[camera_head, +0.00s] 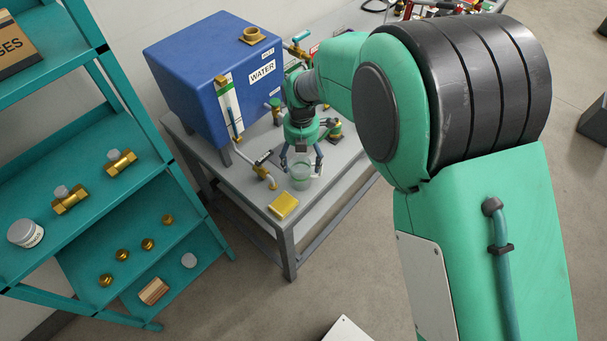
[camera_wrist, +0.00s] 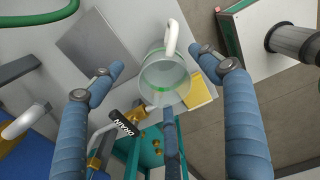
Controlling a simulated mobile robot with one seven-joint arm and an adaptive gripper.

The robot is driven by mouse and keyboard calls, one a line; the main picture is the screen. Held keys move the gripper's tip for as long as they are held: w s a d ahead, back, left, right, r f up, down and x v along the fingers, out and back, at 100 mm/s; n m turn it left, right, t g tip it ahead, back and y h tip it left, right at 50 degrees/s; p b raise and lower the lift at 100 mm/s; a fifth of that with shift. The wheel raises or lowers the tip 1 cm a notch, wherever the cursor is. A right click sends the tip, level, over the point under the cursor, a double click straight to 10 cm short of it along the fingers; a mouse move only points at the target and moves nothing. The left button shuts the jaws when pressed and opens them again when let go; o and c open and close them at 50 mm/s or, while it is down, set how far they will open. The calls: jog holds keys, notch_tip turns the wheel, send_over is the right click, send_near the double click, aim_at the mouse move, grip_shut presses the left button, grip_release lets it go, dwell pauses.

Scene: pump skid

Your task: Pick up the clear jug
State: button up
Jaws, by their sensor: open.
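The clear jug (camera_head: 300,173) stands on the grey bench near its front edge, below my gripper (camera_head: 302,160). In the wrist view the clear jug (camera_wrist: 163,80) shows from above, with a green band inside and a white handle pointing up in the picture. My gripper (camera_wrist: 160,75) is open, with one blue finger left of the jug, one right of it and a third below it in the picture. The fingers look apart from the jug; I cannot tell how far above it they are.
A blue water tank (camera_head: 190,80) stands behind the jug on the bench (camera_head: 285,228). A drain valve (camera_wrist: 125,120) lies close to the jug. A yellow sponge-like block (camera_head: 284,205) sits at the front corner. Teal shelves (camera_head: 60,180) with brass fittings stand at left.

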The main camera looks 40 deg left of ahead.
aim_at(302, 169)
jog(key=shift+s+d+f+b, duration=0.1)
jog(key=shift+f+b, duration=0.2)
jog(key=shift+f, duration=1.95)
jog(key=shift+c, duration=0.3)
jog(key=c, duration=1.2)
